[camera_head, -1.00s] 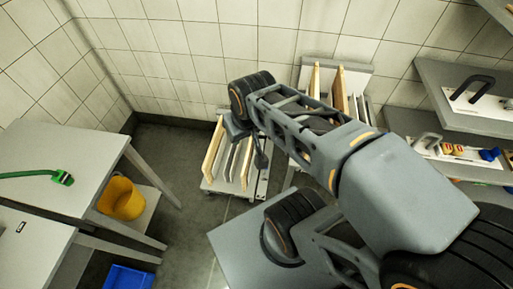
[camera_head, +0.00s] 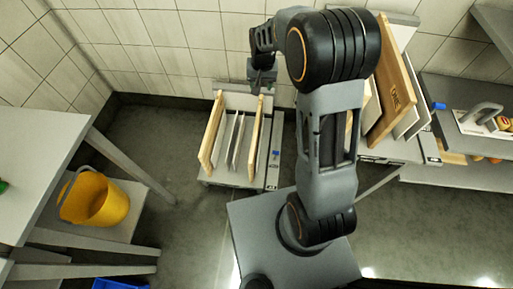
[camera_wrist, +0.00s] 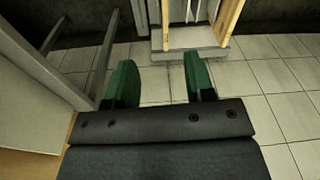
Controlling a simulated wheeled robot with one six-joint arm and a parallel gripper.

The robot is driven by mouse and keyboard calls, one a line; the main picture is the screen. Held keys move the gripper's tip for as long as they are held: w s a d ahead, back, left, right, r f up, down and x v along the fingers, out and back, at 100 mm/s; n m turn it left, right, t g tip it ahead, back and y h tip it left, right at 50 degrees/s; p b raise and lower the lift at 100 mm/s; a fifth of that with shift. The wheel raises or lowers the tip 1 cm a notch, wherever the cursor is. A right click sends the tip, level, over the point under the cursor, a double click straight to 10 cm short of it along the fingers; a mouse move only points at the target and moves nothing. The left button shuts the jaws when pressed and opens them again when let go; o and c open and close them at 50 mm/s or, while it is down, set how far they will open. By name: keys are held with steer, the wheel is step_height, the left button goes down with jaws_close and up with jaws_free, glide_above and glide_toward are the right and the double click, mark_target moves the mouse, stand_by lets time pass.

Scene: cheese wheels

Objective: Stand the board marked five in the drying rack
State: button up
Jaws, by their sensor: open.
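My gripper (camera_head: 262,80) is open and empty. In the wrist view its two green fingers (camera_wrist: 160,84) stand apart over the tiled floor. A low rack (camera_head: 237,182) with upright boards stands on the floor in the head view. It holds a wooden board (camera_head: 211,133) at the left, a wooden board (camera_head: 254,135) at the right and thin grey boards between. A second group at the right has a large wooden board (camera_head: 394,95) with dark lettering that looks like "ONE", and a pale board beside it. I cannot make out a board marked five. My arm hides part of the right group.
A grey table (camera_head: 40,150) stands at the left, with a yellow bucket (camera_head: 94,198) on its lower shelf and a blue crate (camera_head: 120,284) below. Shelves (camera_head: 470,135) with a metal handle stand at the right. The floor (camera_head: 185,240) left of my base is clear.

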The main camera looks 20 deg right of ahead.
steer(key=m+g+b, duration=0.1)
steer(key=b, duration=0.6)
glide_above(256, 125)
step_height(256, 125, down, 20)
steer(key=shift+m, duration=0.3)
steer(key=f, duration=0.3)
steer(key=f+b, duration=0.1)
steer(key=f, duration=0.2)
steer(key=f+b, duration=0.1)
steer(key=f, duration=0.2)
steer(key=shift+s+d, duration=0.15)
steer(key=shift+d, duration=0.1)
steer(key=shift+a+f+b, duration=0.15)
steer(key=shift+f+b, duration=1.6)
steer(key=shift+f, duration=1.45)
jaws_close()
steer(key=shift+w+r, duration=0.1)
steer(key=shift+w, duration=0.1)
